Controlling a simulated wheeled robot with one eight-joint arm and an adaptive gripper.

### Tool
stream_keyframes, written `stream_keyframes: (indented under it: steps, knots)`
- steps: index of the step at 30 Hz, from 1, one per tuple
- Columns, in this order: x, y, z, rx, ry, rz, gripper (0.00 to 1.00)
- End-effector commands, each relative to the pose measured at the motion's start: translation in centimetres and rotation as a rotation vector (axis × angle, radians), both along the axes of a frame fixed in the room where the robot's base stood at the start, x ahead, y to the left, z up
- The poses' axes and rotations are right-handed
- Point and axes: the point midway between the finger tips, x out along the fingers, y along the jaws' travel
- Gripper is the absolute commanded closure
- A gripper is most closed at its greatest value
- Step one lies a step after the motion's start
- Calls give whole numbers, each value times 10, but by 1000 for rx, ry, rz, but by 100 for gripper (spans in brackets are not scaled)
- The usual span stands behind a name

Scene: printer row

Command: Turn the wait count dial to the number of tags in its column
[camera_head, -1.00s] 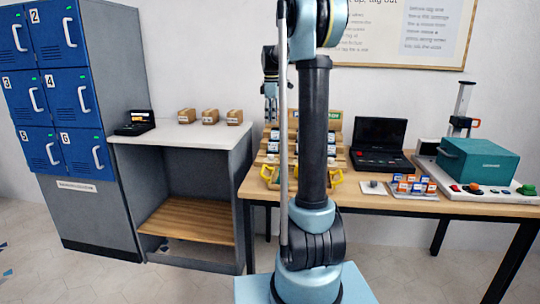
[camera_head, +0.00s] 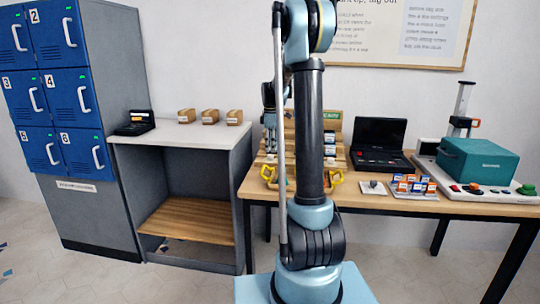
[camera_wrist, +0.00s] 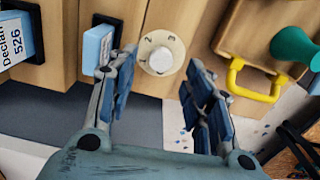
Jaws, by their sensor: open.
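The wait count dial (camera_wrist: 161,53) is a round white knob on a pale plate with small digits, "2" and "3" among them. It is on a wooden rack (camera_wrist: 60,70) in the wrist view. My gripper (camera_wrist: 160,60) is open, its blue-grey fingers on either side of the dial with visible gaps. A blue-and-white tag (camera_wrist: 98,46) is just left of the dial, partly behind the left finger. Another tag (camera_wrist: 16,38) reading "Declan 526" is at the far left. In the head view my arm hides much of the rack (camera_head: 345,157); the dial cannot be made out there.
In the wrist view, a yellow handle (camera_wrist: 254,86) and a green knob (camera_wrist: 292,47) are right of my gripper. In the head view, a black case (camera_head: 380,150), a tray of small tags (camera_head: 413,193) and a teal box (camera_head: 478,160) stand on the table.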

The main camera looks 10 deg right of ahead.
Motion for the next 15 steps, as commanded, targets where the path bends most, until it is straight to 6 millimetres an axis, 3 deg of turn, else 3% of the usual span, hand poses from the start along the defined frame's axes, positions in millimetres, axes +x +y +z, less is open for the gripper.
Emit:
stream_keyframes:
  steps: [6, 15]
  knots:
    - [0, 0, -29, 0, 0, 0, 54]
    - [0, 0, -41, 0, 0, 0, 54]
